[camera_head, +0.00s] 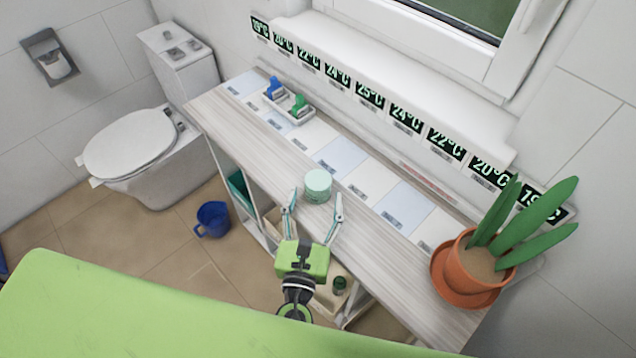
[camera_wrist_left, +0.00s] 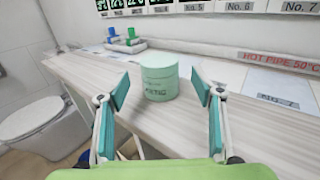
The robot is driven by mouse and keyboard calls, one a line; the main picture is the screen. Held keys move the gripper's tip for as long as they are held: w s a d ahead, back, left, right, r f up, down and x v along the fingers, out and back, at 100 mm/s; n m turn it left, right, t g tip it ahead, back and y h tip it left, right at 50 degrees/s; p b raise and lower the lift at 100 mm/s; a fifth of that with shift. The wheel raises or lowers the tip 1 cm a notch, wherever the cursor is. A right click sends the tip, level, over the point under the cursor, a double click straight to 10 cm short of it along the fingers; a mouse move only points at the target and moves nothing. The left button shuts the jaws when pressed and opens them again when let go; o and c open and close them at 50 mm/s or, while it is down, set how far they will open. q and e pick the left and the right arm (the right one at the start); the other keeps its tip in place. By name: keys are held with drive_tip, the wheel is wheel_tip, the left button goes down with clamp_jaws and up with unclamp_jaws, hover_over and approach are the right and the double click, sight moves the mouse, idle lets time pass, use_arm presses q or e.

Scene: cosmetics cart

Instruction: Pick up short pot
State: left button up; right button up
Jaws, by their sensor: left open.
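The short pot (camera_head: 318,184) is a pale mint-green round jar with a lid, standing upright on the wooden cart top near its front edge. It also shows in the left wrist view (camera_wrist_left: 160,78), with dark lettering on its side. My left gripper (camera_head: 315,203) is open, its two fingers spread to either side of the pot's near side. In the left wrist view the fingertips (camera_wrist_left: 160,86) flank the pot, with gaps on both sides. The pot stands between and slightly beyond the tips. My right gripper is not in view.
A white tray (camera_head: 273,107) holds a blue and a green bottle on the cart top (camera_head: 240,125). A potted plant (camera_head: 460,262) on a saucer stands at the right end. Numbered light squares (camera_head: 339,156) line the back below temperature displays.

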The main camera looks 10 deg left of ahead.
sight(316, 193)
use_arm(q)
drive_tip(key=w, duration=0.1)
drive_tip(key=w+p, duration=0.1)
drive_tip(key=w, duration=0.2)
drive_tip(key=shift+a+r+p, duration=0.1)
drive_tip(key=shift+r+p, duration=0.25)
drive_tip(key=shift+w+f, duration=0.15)
drive_tip(key=shift+w, duration=0.35)
drive_tip(key=shift+s, duration=0.1)
drive_tip(key=c, duration=1.1)
